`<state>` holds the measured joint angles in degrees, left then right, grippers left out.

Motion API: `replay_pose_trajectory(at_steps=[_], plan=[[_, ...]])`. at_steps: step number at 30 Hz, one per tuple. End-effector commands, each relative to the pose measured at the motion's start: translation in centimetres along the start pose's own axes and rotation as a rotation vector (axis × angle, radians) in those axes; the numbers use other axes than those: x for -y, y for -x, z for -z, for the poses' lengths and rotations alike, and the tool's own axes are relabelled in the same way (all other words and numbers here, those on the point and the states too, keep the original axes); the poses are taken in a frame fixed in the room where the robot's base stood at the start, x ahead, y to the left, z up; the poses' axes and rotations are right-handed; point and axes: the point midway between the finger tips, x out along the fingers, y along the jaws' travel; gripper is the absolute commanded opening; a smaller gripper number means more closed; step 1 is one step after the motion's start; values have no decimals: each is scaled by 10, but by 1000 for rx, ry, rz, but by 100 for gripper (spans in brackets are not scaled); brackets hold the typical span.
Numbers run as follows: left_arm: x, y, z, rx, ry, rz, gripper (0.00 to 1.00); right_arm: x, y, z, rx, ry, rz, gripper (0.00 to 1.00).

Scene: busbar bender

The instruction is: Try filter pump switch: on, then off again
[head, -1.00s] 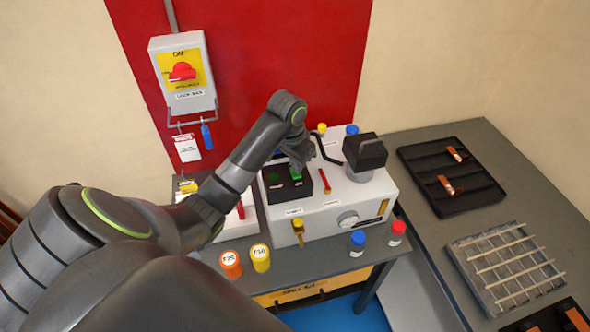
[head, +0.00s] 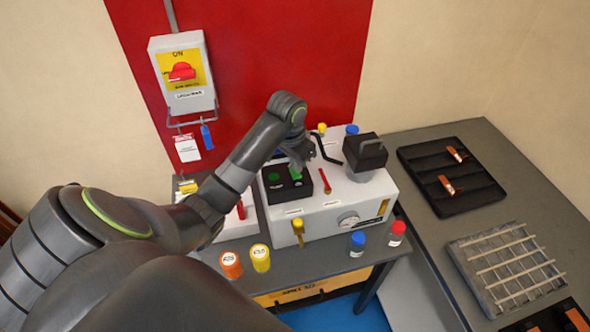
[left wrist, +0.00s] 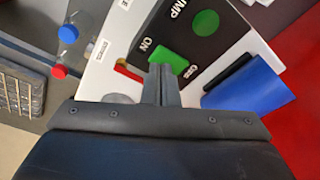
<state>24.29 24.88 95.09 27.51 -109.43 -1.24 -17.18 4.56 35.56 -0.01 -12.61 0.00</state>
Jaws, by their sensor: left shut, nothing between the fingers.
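The filter pump switch box (head: 272,196) is black and sits on top of the pale machine. The lamp also shows green in the head view (head: 274,177). My left gripper (head: 299,166) is shut and empty at the rocker. Its fingertips (left wrist: 161,72) overlap the rocker's near end; I cannot tell whether they touch. My right gripper is not in view.
A black handled block (head: 365,152) and a bent black rod stand right of the switch box. A red lever (head: 325,181) is close by. Yellow and orange capped pots (head: 260,258) stand in front. A wall isolator (head: 182,72) hangs at the back left.

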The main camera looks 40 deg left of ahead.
Motion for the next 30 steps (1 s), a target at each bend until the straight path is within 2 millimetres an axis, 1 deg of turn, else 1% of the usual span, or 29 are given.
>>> replay_pose_trajectory(at_steps=[10, 30], plan=[[0, -1, 0, 0, 0, 0, 0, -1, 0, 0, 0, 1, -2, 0], [0, -11, -2, 1, 0, -1, 0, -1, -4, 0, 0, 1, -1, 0]])
